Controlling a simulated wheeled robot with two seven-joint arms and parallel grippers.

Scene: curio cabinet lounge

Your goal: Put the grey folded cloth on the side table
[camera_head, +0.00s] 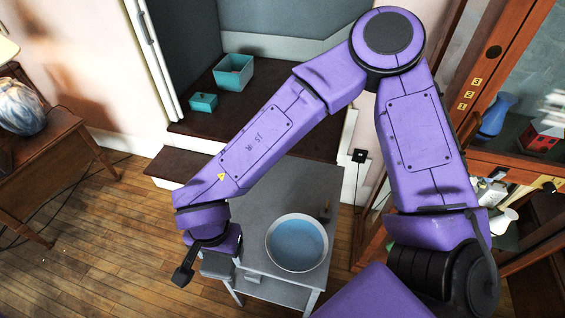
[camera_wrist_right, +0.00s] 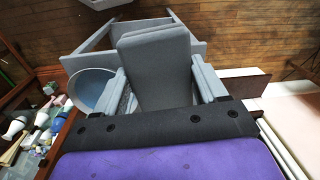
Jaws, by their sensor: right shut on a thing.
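The grey folded cloth (camera_wrist_right: 155,62) is a thick pad with a visible fold, held between the two fingers of my right gripper (camera_wrist_right: 161,80) in the right wrist view. In the head view the cloth (camera_head: 217,264) shows partly below my right gripper (camera_head: 206,262), at the left edge of the grey side table (camera_head: 262,194). I cannot tell whether it touches the table. The table also shows behind the cloth in the right wrist view (camera_wrist_right: 198,47). My left gripper is not in view.
A round blue bowl (camera_head: 297,243) with a pale rim stands on the front right of the side table. Two teal boxes (camera_head: 234,72) (camera_head: 203,103) sit on a dark shelf behind. A wooden cabinet (camera_head: 500,60) stands at the right, and a wooden table (camera_head: 35,150) with a vase at the left.

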